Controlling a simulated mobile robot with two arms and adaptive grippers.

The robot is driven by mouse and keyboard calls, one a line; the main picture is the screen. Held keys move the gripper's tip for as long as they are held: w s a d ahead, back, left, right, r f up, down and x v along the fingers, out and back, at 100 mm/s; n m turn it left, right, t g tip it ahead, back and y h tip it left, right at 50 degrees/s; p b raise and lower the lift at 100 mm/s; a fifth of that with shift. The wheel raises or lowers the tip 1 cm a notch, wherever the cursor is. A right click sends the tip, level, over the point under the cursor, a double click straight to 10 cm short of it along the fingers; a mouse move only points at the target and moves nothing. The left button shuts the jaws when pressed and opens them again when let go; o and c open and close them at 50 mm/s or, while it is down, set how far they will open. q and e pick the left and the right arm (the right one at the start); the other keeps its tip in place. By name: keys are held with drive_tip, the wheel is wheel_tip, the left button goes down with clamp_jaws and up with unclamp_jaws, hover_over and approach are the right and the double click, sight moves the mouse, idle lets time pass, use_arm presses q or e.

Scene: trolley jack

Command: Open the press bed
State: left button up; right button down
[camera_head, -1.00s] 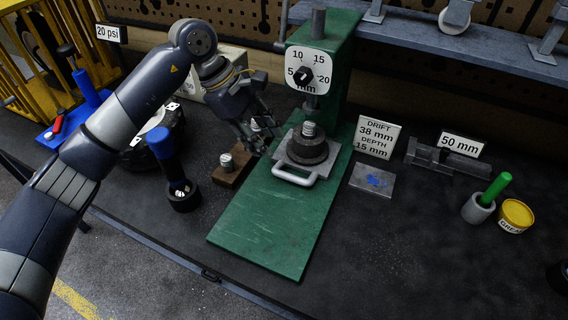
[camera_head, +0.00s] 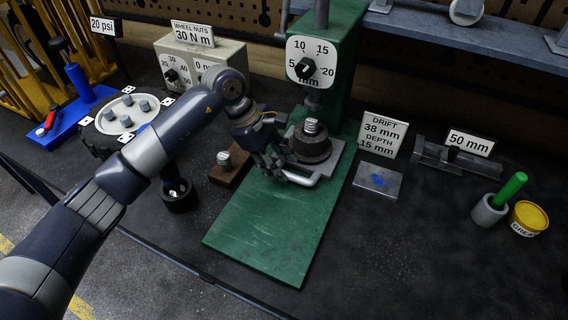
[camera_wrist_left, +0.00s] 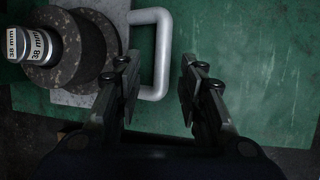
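The press is green, with a base plate (camera_head: 275,225), an upright post and a dial (camera_head: 312,62) on its front. Its bed is a grey sliding plate (camera_head: 338,152) with a white bar handle (camera_head: 318,177) at the front. A dark round part with a silver stud (camera_head: 311,143) sits on the bed; the stud reads 38 mm in the left wrist view (camera_wrist_left: 36,45). My left gripper (camera_head: 284,176) is at the handle's left end. In the left wrist view its fingers (camera_wrist_left: 158,95) are open, with the handle (camera_wrist_left: 160,60) reaching between them. My right gripper is not in view.
A brown block with a stud (camera_head: 228,168) and a dark cup with a blue-handled tool (camera_head: 180,192) stand left of the press. On the right lie a small grey plate (camera_head: 378,181), a green-handled tool (camera_head: 510,188) and a yellow tin (camera_head: 528,218). The front right bench is clear.

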use_arm(q)
drive_tip(key=shift+x, duration=1.05)
drive_tip(key=shift+d+f, duration=0.15)
drive_tip(key=shift+f, duration=0.1)
clamp_jaws()
